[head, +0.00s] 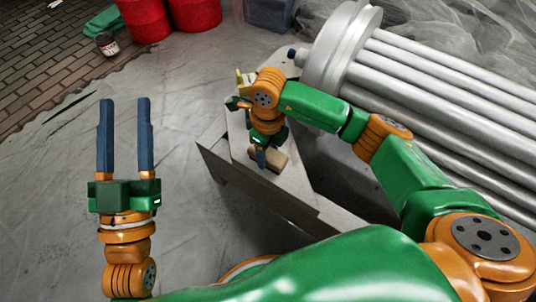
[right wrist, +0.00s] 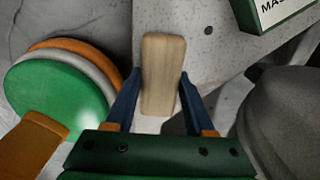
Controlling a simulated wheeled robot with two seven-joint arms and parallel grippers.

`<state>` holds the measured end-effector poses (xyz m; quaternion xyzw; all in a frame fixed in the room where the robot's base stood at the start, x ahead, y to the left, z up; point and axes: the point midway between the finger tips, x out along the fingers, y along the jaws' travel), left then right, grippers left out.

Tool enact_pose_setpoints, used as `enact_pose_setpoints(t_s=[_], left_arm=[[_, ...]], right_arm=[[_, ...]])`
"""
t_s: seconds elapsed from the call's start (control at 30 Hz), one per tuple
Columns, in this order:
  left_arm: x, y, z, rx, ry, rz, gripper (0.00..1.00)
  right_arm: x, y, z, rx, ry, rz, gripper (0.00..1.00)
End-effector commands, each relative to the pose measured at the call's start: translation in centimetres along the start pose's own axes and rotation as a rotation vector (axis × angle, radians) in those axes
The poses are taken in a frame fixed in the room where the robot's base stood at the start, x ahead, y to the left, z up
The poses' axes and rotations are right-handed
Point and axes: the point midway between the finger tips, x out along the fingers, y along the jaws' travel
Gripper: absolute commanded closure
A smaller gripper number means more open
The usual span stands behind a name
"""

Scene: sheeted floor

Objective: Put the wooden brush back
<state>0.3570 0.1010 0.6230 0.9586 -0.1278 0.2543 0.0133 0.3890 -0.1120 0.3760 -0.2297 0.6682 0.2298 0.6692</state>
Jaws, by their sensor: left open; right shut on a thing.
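The wooden brush shows as a pale wooden block (right wrist: 162,72) in the right wrist view. My right gripper (right wrist: 160,100) has its blue fingers on either side of the block's near part and is shut on it. In the head view the block (head: 278,160) is at the grey angular bench (head: 225,162), partly hidden by my right gripper (head: 262,158), which points down. I cannot tell whether the block touches the bench top. Any bristles are hidden. My left gripper (head: 125,104) is open and empty over the floor at the left, fingers pointing away.
A large fluted metal column (head: 440,90) lies at the right of the bench. A green lettered box (right wrist: 280,12) is near the block. Red barrels (head: 145,18) and a small jar (head: 107,43) stand at the back left. The sheeted floor (head: 60,190) at left is clear.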

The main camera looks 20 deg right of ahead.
Motion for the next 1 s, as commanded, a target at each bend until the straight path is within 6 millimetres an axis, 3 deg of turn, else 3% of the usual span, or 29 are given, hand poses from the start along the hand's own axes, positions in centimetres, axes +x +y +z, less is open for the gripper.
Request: enact_pose_setpoints(t_s=[0.13, 0.8, 0.83, 0.93, 1.0], left_arm=[[-0.1, 0.2, -1.4, 0.000, 0.076, 0.004, 0.50], [-0.2, 0.3, -2.7, 0.000, 0.143, 0.007, 0.50], [-0.2, 0.3, -2.8, 0.001, 0.147, 0.007, 0.50], [-0.2, 0.3, -2.8, 0.000, 0.149, 0.007, 0.50], [-0.2, 0.3, -2.8, 0.000, 0.149, 0.007, 0.50]], right_arm=[[0.4, 0.0, 0.0, 0.000, 0.000, 0.000, 1.00], [0.6, 0.0, 0.0, 0.000, 0.000, 0.000, 1.00], [0.6, 0.0, 0.0, 0.000, 0.000, 0.000, 0.43], [0.6, 0.0, 0.0, 0.000, 0.000, 0.000, 0.16], [0.6, 0.0, 0.0, 0.000, 0.000, 0.000, 0.16]])
